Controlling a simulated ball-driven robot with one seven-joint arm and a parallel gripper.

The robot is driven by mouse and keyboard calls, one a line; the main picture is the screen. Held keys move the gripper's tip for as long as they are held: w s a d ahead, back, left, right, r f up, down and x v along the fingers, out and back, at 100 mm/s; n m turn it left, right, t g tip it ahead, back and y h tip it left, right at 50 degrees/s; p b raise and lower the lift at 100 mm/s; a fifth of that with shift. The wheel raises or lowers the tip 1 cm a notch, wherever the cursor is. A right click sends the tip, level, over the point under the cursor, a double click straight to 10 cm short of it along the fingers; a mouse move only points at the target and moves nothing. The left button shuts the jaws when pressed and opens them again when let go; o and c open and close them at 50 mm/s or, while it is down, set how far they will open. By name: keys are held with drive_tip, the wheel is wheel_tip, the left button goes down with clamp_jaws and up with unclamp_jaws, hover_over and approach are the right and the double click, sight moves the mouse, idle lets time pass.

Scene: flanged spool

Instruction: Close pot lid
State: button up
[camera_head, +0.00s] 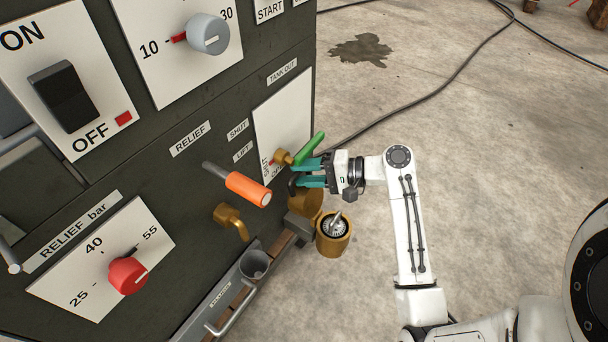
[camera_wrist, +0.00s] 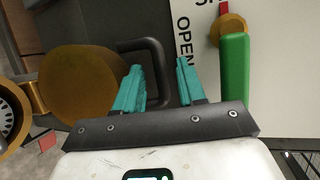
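The brass pot (camera_head: 333,243) stands low beside the machine, with its mouth uncovered and a metal part inside. Its round brass lid (camera_head: 306,203) is swung up toward the machine, and shows as a disc in the wrist view (camera_wrist: 80,90). A black loop handle (camera_wrist: 153,52) sticks out from the lid; in the head view it is partly hidden by the fingers. My gripper (camera_head: 299,174) is at the handle, its teal fingers apart. In the wrist view a bar of the handle appears between the fingertips (camera_wrist: 160,68), with a gap visible. Contact cannot be told.
A green valve lever (camera_head: 309,149) is close beside my fingers, also in the wrist view (camera_wrist: 235,90). An orange-gripped lever (camera_head: 247,188) and a brass spout (camera_head: 231,221) stick out from the panel. Open concrete floor (camera_head: 500,190) lies to the right, with cables.

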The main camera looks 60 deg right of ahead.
drive_tip(key=shift+w, duration=0.15)
drive_tip(key=shift+c, duration=0.2)
clamp_jaws()
idle(0.4)
